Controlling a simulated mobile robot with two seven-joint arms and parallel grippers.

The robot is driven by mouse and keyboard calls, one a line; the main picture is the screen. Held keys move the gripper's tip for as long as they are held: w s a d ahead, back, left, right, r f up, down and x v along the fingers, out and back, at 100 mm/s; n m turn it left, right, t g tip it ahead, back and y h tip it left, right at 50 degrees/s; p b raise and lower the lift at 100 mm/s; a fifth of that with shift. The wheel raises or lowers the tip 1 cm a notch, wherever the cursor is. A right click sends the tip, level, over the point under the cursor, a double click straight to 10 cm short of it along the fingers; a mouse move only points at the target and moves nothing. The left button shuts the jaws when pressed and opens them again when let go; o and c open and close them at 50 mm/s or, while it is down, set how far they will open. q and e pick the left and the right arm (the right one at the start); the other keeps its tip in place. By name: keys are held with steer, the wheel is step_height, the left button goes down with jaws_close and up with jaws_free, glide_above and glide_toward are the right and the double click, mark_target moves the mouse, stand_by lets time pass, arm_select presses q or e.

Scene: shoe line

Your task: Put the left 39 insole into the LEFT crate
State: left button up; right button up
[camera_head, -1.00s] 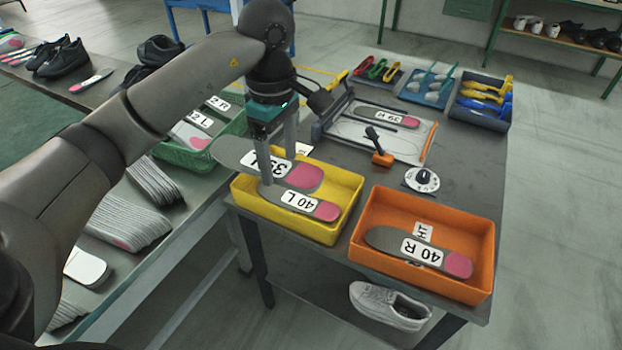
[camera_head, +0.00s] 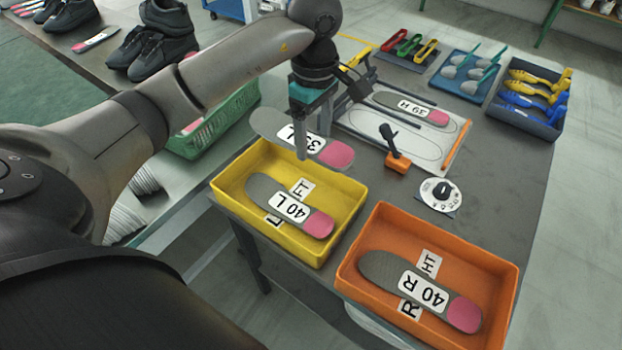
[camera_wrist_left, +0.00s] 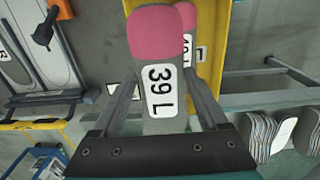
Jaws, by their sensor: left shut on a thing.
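My left gripper (camera_head: 303,135) is shut on the left 39 insole (camera_head: 339,153), a grey sole with a pink end and a white label. The label reads 39 L in the left wrist view (camera_wrist_left: 160,88). The insole is held level above the back part of the yellow LEFT crate (camera_head: 219,188). A 40 L insole (camera_head: 262,187) lies in that crate, partly over its LEFT label; it also shows behind the held one in the wrist view (camera_wrist_left: 187,17). My right gripper is not in view.
An orange crate (camera_head: 507,285) with a 40 R insole (camera_head: 384,268) stands to the right. Behind are a board (camera_head: 452,147) with a 39 R insole (camera_head: 433,115), an orange-based tool (camera_head: 397,163) and a dial (camera_head: 440,193). A green basket (camera_head: 190,146) is at the left.

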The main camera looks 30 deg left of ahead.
arm_select(q)
step_height(320, 180, down, 5)
steer(key=shift+f+b, duration=0.1)
steer(key=shift+b, duration=0.3)
step_height(320, 180, down, 5)
steer(key=shift+r+b, duration=0.1)
steer(key=shift+b, duration=0.3)
steer(key=shift+w+f+b, duration=0.1)
steer(key=shift+f+b, duration=0.25)
steer(key=shift+f, duration=1.35)
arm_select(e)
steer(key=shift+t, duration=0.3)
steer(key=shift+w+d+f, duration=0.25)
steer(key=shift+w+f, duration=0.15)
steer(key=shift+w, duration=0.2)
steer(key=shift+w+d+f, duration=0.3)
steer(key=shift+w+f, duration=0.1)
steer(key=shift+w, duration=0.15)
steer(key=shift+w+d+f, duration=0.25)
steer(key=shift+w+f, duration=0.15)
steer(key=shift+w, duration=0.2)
arm_select(q)
steer(key=shift+f+b, duration=0.3)
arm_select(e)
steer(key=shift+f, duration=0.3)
